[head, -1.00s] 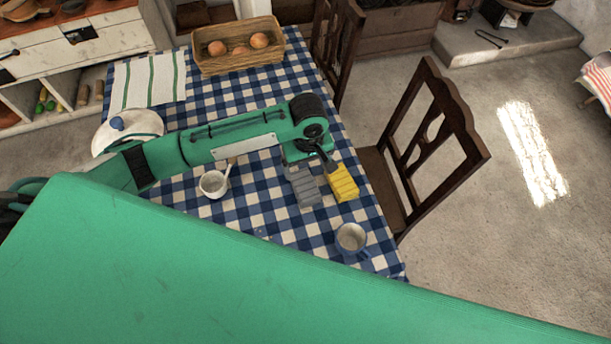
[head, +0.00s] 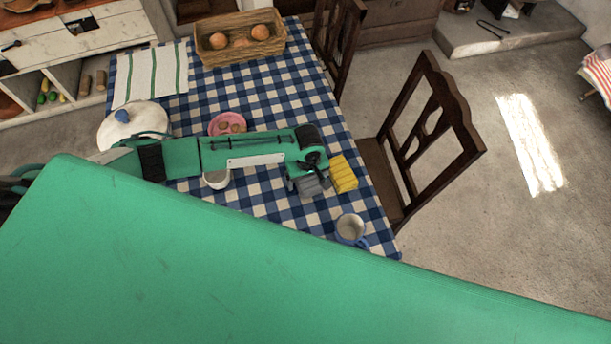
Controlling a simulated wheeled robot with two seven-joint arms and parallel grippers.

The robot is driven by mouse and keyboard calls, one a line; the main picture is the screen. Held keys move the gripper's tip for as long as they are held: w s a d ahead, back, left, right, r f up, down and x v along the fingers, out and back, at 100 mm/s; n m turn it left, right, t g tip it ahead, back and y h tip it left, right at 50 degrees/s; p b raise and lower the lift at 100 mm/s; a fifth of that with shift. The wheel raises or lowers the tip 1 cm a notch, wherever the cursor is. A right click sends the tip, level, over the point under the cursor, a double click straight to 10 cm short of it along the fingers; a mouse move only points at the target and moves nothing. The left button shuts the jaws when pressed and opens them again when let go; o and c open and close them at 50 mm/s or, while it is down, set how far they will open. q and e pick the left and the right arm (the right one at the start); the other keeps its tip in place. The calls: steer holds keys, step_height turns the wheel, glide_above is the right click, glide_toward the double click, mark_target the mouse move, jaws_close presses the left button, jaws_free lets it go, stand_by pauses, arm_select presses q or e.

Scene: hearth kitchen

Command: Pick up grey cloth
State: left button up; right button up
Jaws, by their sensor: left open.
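The grey cloth (head: 309,188) lies on the blue and white checked tablecloth, near the right side of the table in the head view. My left gripper (head: 309,178) is open and points down over the cloth. It hides the far part of the cloth, and I cannot tell whether the fingers touch it. A yellow cloth (head: 344,175) lies just right of the grey one. My right gripper is not in view.
A blue-grey mug (head: 351,229) stands nearer the front edge. A white cup (head: 216,179) is partly under my left arm, with a pink plate (head: 227,123) behind it. A basket (head: 240,52) stands at the back. A wooden chair (head: 432,130) is at the right.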

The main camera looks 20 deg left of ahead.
mark_target(308, 181)
arm_select(q)
steer(key=c, duration=1.1)
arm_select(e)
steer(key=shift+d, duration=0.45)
arm_select(q)
steer(key=shift+o, duration=0.2)
steer(key=shift+r, duration=0.1)
